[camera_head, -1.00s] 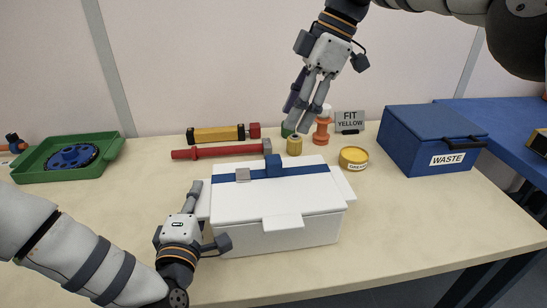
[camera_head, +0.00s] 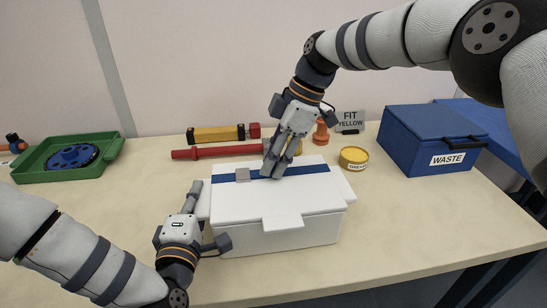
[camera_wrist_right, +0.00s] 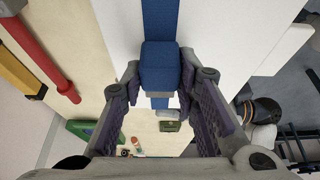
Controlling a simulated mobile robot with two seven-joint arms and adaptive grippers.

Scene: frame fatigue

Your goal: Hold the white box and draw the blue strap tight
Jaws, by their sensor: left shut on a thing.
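The white box (camera_head: 245,207) stands closed on the table, with the blue strap (camera_head: 315,168) across its lid and a grey buckle (camera_head: 243,175) on it. My left gripper (camera_head: 208,215) is shut on the box's left side. My right gripper (camera_head: 275,170) points down over the strap's blue end block, which it largely hides in the head view. In the right wrist view the block (camera_wrist_right: 160,68) sits between the two fingertips of the right gripper (camera_wrist_right: 160,75). These fingers look open around it, with narrow gaps.
Behind the box lie a red bar (camera_head: 220,151) and a yellow tool (camera_head: 217,134). A yellow tin (camera_head: 354,157) and an orange piece (camera_head: 321,133) stand to its right. The blue waste bin (camera_head: 420,145) is further right, a green tray (camera_head: 65,172) far left. The front table is clear.

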